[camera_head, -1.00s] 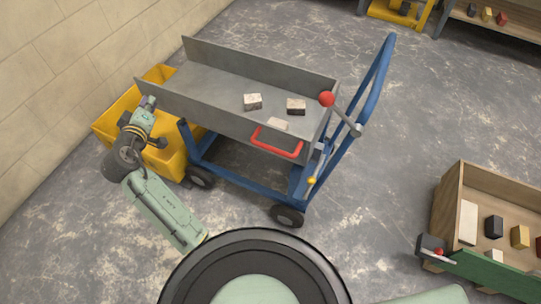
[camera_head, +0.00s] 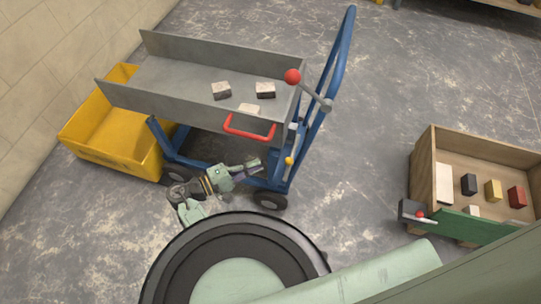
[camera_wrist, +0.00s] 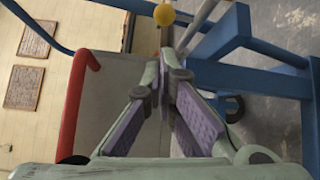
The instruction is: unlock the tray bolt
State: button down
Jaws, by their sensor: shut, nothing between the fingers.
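The grey tray (camera_head: 190,82) sits on a blue wheeled cart (camera_head: 215,172), with a red handle (camera_head: 249,133) on its near side. A yellow knob (camera_head: 289,160), apparently of the tray bolt, shows low by the cart's right post. In the wrist view the yellow knob (camera_wrist: 164,14) is at the top centre, beyond my fingertips. My gripper (camera_head: 258,162) is left of the knob, below the red handle. Its purple-padded fingers (camera_wrist: 166,75) are shut and empty, apart from the knob. The bolt's body is partly hidden and its position is unclear.
A lever with a red ball (camera_head: 292,77) stands at the tray's right end beside the blue push handle (camera_head: 340,65). Several blocks lie in the tray. A yellow tub (camera_head: 110,155) stands left, a wooden crate (camera_head: 430,160) right. Floor between cart and crate is clear.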

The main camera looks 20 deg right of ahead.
jog(key=p+x, duration=0.1)
jog(key=x, duration=0.8)
jog(key=shift+d+p, duration=0.3)
jog(key=shift+p, duration=0.1)
jog(key=s+a, duration=0.1)
jog(key=s, duration=0.1)
jog(key=s+a+p, duration=0.1)
jog(key=s+a, duration=0.1)
jog(key=shift+s+a, duration=0.1)
jog(key=shift+s, duration=0.2)
jog(key=shift+a, duration=0.15)
